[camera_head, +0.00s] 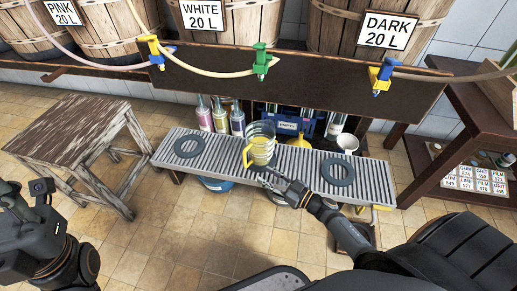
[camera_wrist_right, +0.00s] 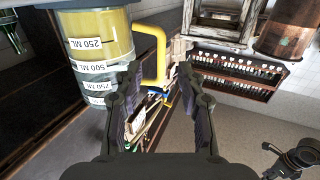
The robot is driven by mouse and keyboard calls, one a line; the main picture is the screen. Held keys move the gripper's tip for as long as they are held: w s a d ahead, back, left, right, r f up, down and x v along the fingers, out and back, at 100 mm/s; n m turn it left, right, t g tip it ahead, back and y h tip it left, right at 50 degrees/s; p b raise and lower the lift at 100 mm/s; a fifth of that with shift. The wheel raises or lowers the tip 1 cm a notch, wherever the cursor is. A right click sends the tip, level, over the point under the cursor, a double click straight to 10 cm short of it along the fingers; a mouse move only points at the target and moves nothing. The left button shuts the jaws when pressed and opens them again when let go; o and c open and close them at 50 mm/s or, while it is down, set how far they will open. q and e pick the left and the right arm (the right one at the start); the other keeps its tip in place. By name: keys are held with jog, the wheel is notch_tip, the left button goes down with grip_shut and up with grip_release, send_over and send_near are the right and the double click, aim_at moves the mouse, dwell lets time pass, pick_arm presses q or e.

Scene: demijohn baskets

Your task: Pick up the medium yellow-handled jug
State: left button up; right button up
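The clear jug (camera_head: 261,133) with a yellow handle (camera_head: 246,157) stands upright on the slatted grey bench, between two dark rings. Its lower part looks yellow. In the right wrist view the jug (camera_wrist_right: 95,45) is at upper left, upside down in the picture, with marks such as 250 ML and 500 ML. Its handle (camera_wrist_right: 160,55) shows near the fingertips. My right gripper (camera_head: 268,176) is open at the near side of the jug; its spread fingers (camera_wrist_right: 158,75) hold nothing. I cannot tell whether they touch the handle. My left arm is at far left; its finger state is unclear.
The dark rings (camera_head: 190,146) and (camera_head: 338,172) lie on the bench (camera_head: 226,171). A white cup (camera_head: 347,143) and several bottles (camera_head: 221,115) stand behind. Coloured taps (camera_head: 262,62) hang above on a dark board. A wooden stool (camera_head: 70,128) is left, a shelf (camera_head: 440,175) right.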

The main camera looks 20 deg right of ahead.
aim_at(245, 162)
jog(key=b+x, duration=0.2)
jog(key=x, duration=0.3)
jog(key=shift+w+a, duration=0.15)
jog(key=shift+w+a+b, duration=0.2)
jog(key=shift+w+b, duration=0.1)
jog(key=x, duration=0.1)
jog(key=b+x, duration=0.1)
jog(key=x, duration=0.1)
jog(key=b+x, duration=0.1)
jog(key=shift+w+a+r, duration=0.15)
jog(key=shift+r, duration=0.25)
grip_shut()
jog(key=shift+r, duration=0.1)
